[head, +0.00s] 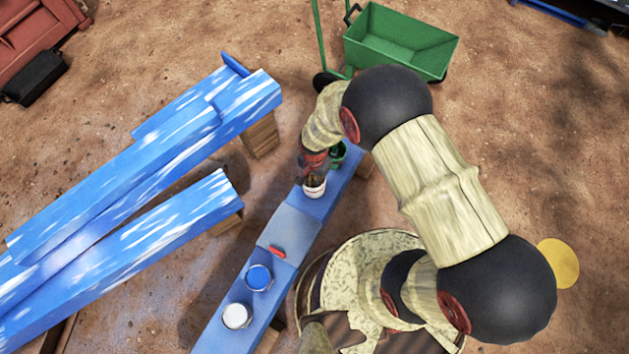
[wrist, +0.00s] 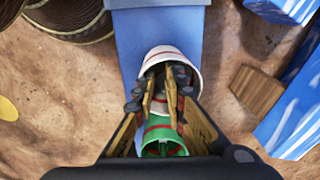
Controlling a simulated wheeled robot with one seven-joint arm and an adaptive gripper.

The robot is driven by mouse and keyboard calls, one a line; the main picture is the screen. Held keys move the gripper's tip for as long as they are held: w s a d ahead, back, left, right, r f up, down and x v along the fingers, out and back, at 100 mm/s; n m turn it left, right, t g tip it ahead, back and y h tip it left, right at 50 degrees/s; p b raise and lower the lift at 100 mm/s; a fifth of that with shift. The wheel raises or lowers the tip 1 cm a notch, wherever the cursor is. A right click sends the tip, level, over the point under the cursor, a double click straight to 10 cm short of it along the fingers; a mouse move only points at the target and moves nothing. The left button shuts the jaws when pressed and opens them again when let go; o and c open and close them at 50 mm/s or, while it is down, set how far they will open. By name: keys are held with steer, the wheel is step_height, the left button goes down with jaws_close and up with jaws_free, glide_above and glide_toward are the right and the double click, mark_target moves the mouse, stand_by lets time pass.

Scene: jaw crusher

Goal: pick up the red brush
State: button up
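A small red item (head: 278,251) lies on a grey-blue patch of the narrow blue plank; it is too small to tell for sure whether it is the red brush. My gripper (head: 314,172) is at the plank's far part, just over a white pot with a red band (head: 314,190). In the wrist view my gripper (wrist: 163,92) points down at the mouth of this white pot (wrist: 160,57), its fingertips close together over or inside it. The fingers hide much of the pot's inside; I cannot tell whether anything is between them.
A green pot (wrist: 163,137) stands beside the white one. A blue-topped pot (head: 259,277) and a white-topped pot (head: 236,316) stand nearer on the plank (head: 285,219).

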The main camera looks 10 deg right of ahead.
steer(key=o, duration=1.7)
step_height(320, 180, up, 12)
